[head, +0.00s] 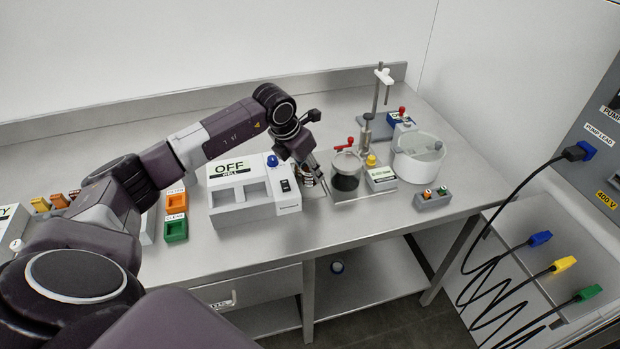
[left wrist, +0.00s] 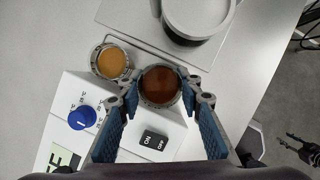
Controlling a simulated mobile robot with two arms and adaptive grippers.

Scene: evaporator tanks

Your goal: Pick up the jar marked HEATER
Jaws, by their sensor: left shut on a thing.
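My left gripper (head: 316,172) is low over the table, just right of the white box marked OFF. In the left wrist view its two blue-padded fingers (left wrist: 160,110) are closed around a round jar (left wrist: 160,86) with a dark brown top or contents. A second round jar (left wrist: 112,62), amber inside, stands beside it. I can read no HEATER mark on either jar. In the head view the gripper mostly hides the jars. A small dark jointed thing at the right edge of the left wrist view looks like my right gripper (left wrist: 304,150); its jaws are unclear.
The OFF box (head: 238,216) with a blue knob stands left of the gripper. A dark-filled vessel with a red handle (head: 346,168), a stand and a clear tub (head: 418,160) are close on the right. Bare table (head: 330,222) lies in front.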

